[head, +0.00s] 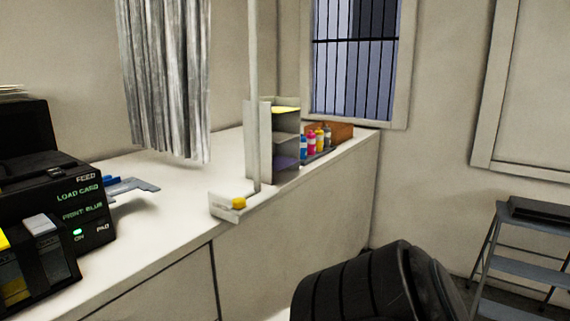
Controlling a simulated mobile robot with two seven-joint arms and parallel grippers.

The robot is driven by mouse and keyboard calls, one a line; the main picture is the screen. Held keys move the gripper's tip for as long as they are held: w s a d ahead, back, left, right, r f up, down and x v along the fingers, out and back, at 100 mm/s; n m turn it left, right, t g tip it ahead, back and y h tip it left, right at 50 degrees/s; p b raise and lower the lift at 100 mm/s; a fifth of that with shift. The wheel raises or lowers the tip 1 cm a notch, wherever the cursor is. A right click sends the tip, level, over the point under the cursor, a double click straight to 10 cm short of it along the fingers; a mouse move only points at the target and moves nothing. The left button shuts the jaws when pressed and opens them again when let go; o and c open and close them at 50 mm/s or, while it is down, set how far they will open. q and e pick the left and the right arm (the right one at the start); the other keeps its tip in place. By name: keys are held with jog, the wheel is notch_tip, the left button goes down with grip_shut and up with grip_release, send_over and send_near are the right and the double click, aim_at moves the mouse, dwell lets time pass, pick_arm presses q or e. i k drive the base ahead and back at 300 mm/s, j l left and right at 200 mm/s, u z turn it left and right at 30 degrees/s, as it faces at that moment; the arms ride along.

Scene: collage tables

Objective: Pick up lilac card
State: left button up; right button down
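A small upright grey rack (265,140) with shelves stands on the white counter. A lilac sheet (285,162), which looks like the lilac card, lies on a low shelf of this rack. Only its front part shows, and the rack's side hides the rest. A yellow sheet (285,109) lies on the top shelf of the same rack. Neither of my grippers is in view.
A black machine (70,205) labelled LOAD CARD stands on the counter (165,200) at left. A yellow knob (239,203) sits by a thin post at the front edge. Several coloured bottles (312,143) stand right of the rack. A grey curtain (165,80) hangs behind.

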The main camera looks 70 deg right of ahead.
aim_at(279, 162)
jog(key=z, duration=2.3)
jog(key=i+l+u, duration=0.2)
jog(key=u, duration=0.2)
jog(key=i+l+u, duration=0.15)
jog(key=l+u, duration=0.15)
jog(key=u, duration=0.15)
jog(key=i+l+u, duration=0.1)
jog(key=l, duration=0.25)
jog(key=i+l, duration=0.15)
jog(key=l, duration=0.2)
jog(key=i+l+u, duration=0.15)
jog(key=l, duration=0.2)
jog(key=i+l, duration=0.1)
jog(key=l, duration=0.25)
jog(key=i+l+u, duration=0.15)
jog(key=l, duration=0.2)
jog(key=i+l, duration=0.1)
jog(key=l, duration=0.35)
jog(key=i+l, duration=0.1)
jog(key=l, duration=0.35)
jog(key=i+l, duration=0.1)
jog(key=l, duration=0.35)
jog(key=i+l, duration=0.1)
jog(key=l, duration=0.35)
jog(key=u, duration=0.05)
